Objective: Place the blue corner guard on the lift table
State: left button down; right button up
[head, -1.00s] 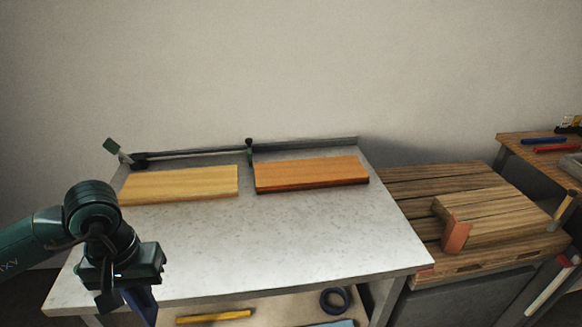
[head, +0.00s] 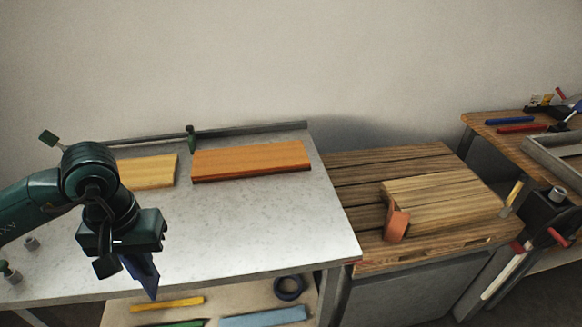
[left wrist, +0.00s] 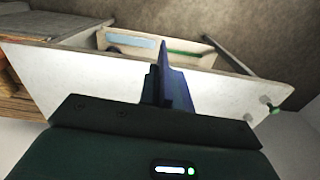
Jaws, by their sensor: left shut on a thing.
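My left gripper (head: 130,250) is shut on the blue corner guard (head: 146,274). The guard hangs below the jaws, over the front part of the grey-white table. In the left wrist view the blue guard (left wrist: 174,84) stands out from the jaws (left wrist: 158,98). The wooden slatted platform (head: 345,175), which looks like the lift table, is to the right of the grey-white table. A stack of boards (head: 450,205) lies on it, with an orange corner guard (head: 397,224) at its front left corner. My right gripper is not in view.
On the grey-white table (head: 270,230) lie an orange-brown board (head: 250,160) and a pale board (head: 150,172). A shelf below holds a yellow tool (head: 168,303) and a dark ring (head: 290,287). A workbench with a red tool (head: 520,128) stands at the far right.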

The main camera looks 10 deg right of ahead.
aim_at(370, 198)
jog(key=l+z, duration=0.1)
jog(key=l, duration=0.8)
jog(key=i+l+z, duration=0.1)
jog(key=l, duration=0.8)
jog(key=i+l+z, duration=0.15)
jog(key=i+l, duration=0.45)
jog(key=i+j, duration=0.1)
jog(key=i, duration=0.25)
